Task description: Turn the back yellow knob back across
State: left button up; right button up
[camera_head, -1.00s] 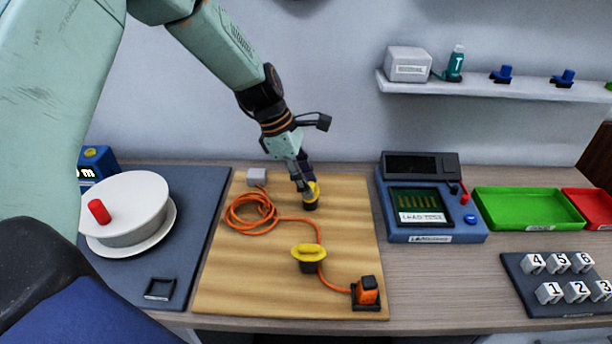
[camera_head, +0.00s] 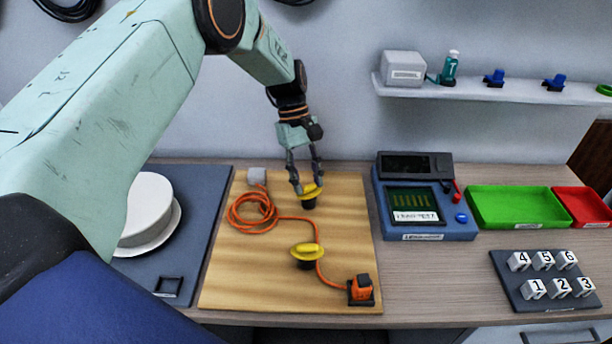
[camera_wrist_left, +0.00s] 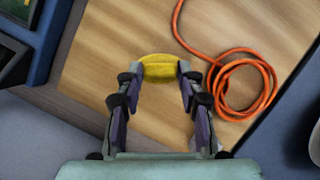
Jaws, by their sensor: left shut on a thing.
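The back yellow knob (camera_head: 311,190) stands on a dark base near the far side of the wooden board (camera_head: 345,260). Its grip bar lies roughly left to right in the head view. My left gripper (camera_head: 307,188) comes down on it from above. In the left wrist view, the gripper's fingertips (camera_wrist_left: 159,72) press on both ends of the knob's yellow bar (camera_wrist_left: 159,71). The front yellow knob (camera_head: 307,250) stands nearer on the same board, its bar also about left to right. My right gripper is not in view.
An orange cable (camera_head: 258,222) lies coiled left of the knobs and runs to an orange plug (camera_head: 361,288) at front right. A blue tester (camera_head: 428,226), a green tray (camera_head: 515,206) and a numbered block rack (camera_head: 510,294) stand to the right.

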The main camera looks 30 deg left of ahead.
pick_arm(q)
jog(key=m, duration=0.2)
jog(key=m+y, duration=0.1)
jog(key=m, duration=0.1)
jog(key=m+g, duration=0.1)
jog(key=shift+w+d+r+m+y, duration=0.15)
jog(key=shift+w+r+m+y, duration=0.05)
jog(key=shift+w+m+y, duration=0.2)
dwell(0.4)
jog(key=o, duration=1.2)
jog(key=shift+s+f, duration=0.1)
jog(key=shift+s, duration=0.1)
jog(key=shift+c, duration=0.2)
jog(key=v, duration=0.7)
jog(key=shift+w, duration=0.25)
jog(key=shift+g, duration=0.3)
